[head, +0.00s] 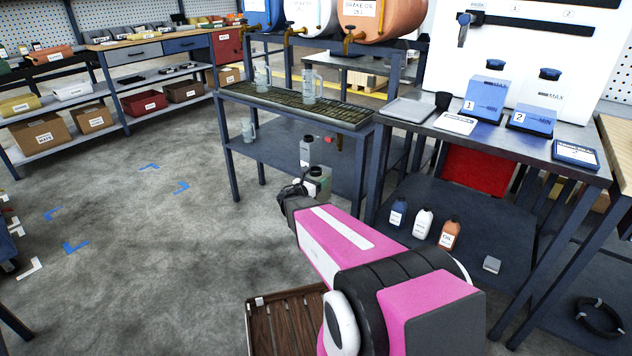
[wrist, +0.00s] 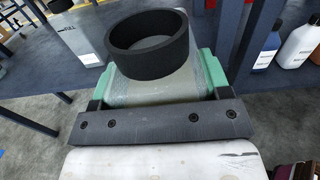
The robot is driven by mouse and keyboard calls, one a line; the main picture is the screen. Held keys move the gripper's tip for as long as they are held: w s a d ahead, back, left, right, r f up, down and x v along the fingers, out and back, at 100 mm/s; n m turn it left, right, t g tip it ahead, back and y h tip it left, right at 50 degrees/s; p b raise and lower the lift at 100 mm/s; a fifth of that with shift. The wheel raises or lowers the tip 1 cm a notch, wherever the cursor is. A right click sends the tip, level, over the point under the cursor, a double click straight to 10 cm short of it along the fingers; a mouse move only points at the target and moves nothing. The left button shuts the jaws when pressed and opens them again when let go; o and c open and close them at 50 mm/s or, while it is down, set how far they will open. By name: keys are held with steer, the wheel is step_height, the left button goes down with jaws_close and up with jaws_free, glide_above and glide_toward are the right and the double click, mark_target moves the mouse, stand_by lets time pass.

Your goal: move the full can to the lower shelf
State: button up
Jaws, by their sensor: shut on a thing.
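A grey-green can (wrist: 150,90) with a wide black ring-shaped top is between the jaws of my gripper (wrist: 160,95). Green shows along both its sides in the wrist view. In the head view the can (head: 319,184) is partly hidden by my gripper (head: 308,190), at the right end of the lower shelf (head: 275,150) under the drain rack. I cannot tell whether its base touches the shelf. My gripper is shut on the can.
The grated rack (head: 300,105) is above. Several bottles, including a white one (head: 423,222), stand under the right bench.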

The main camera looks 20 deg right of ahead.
steer(key=shift+s+a+r, duration=0.1)
steer(key=shift+a, duration=0.05)
steer(key=v, duration=1.4)
steer(key=shift+s+a, duration=0.2)
stand_by(1.8)
